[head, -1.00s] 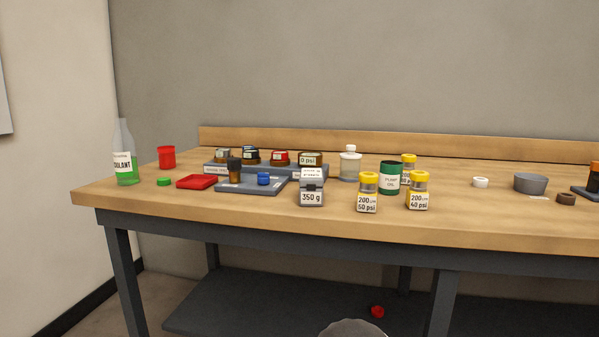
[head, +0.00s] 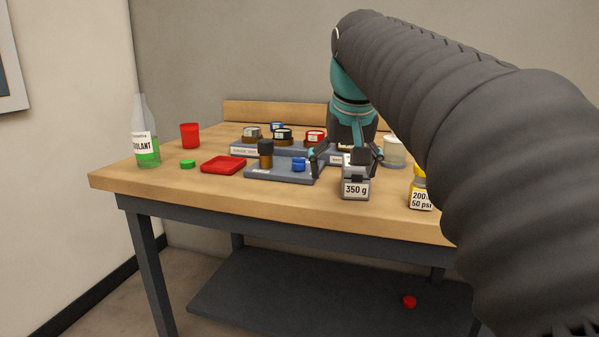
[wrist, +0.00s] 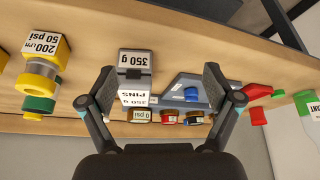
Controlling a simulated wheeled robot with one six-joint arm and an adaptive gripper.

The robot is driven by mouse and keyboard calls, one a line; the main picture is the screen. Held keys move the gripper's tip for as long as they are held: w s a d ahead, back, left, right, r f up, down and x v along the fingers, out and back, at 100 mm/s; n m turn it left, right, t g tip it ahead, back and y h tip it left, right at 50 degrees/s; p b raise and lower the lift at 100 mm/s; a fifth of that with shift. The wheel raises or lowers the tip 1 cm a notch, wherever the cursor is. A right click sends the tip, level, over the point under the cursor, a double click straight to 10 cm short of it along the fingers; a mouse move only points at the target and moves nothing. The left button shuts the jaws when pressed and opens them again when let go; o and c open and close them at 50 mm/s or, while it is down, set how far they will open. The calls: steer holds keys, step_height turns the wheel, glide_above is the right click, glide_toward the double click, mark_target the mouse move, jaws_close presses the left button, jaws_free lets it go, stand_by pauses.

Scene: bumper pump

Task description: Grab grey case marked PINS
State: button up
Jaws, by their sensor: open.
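The grey case marked PINS (head: 355,194) stands upright near the front edge of the workbench, with "350 g" on its front. In the wrist view the case (wrist: 135,58) appears upside down, and its top label reads PINS. My gripper (head: 346,160) is open and empty, just above the case, with its fingers pointing down. In the wrist view my gripper (wrist: 160,88) has its fingers spread wide. The case lies beyond the fingertips, nearer the left finger than the right one. I see no contact with the case.
A grey tray (head: 257,173) with a brown bottle and blue cap stands close left of the case. A yellow-capped jar (head: 420,197) stands to its right. Behind are several small jars on a rack. A red tray (head: 223,165) and coolant bottle (head: 146,143) are further left.

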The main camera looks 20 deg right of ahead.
mark_target(355, 171)
steer(key=w+d+r+m, duration=0.2)
steer(key=w+d+r, duration=0.5)
steer(key=r, duration=0.1)
steer(key=shift+g+h, duration=0.3)
steer(key=x, duration=0.8)
steer(key=shift+f, duration=0.45)
steer(key=x, duration=0.4)
steer(key=shift+s+a+f+b, duration=0.1)
steer(key=shift+s+a+b, duration=0.15)
steer(key=shift+a+b, duration=0.1)
steer(key=shift+w+d+f, duration=0.1)
steer(key=shift+w+f, duration=0.15)
steer(key=shift+f, duration=0.3)
steer(key=shift+f, duration=0.2)
steer(key=c, duration=1.5)
steer(key=shift+c, duration=0.2)
